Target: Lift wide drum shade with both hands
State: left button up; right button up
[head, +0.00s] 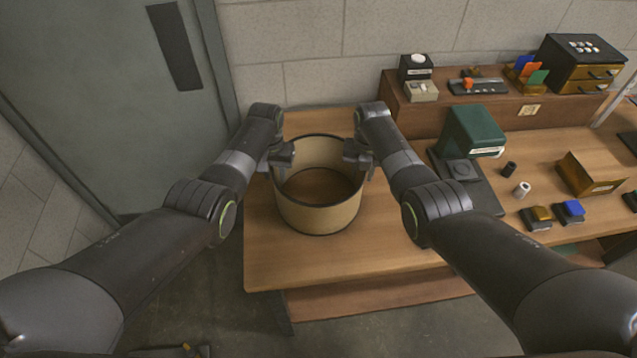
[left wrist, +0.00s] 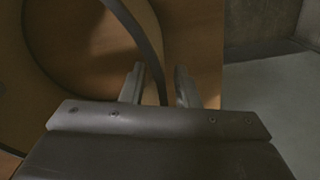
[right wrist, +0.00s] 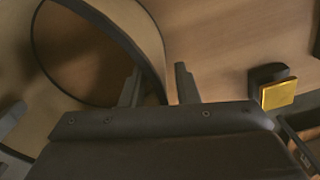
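The wide drum shade (head: 318,217) is a tan, open cylinder with dark rims. It stands upright at the left part of the wooden table. My left gripper (head: 277,160) is at the shade's left rim. In the left wrist view its open fingers (left wrist: 160,88) straddle the shade's wall (left wrist: 148,38), with a gap visible beside the wall. My right gripper (head: 363,163) is at the right rim. In the right wrist view its open fingers (right wrist: 158,88) stand on either side of the wall (right wrist: 146,42). The fingertips' depth on the wall is hard to tell.
The wooden table (head: 350,262) has free room in front of the shade. A green-topped device (head: 473,130) stands right of my right arm. Small blocks (head: 570,210) and an open box (head: 588,175) lie farther right. A raised shelf (head: 500,113) runs along the back wall.

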pick_arm(q)
jog(key=shift+f, duration=0.35)
pick_arm(e)
jog(key=shift+f, duration=0.35)
pick_arm(q)
grip_shut()
pick_arm(e)
grip_shut()
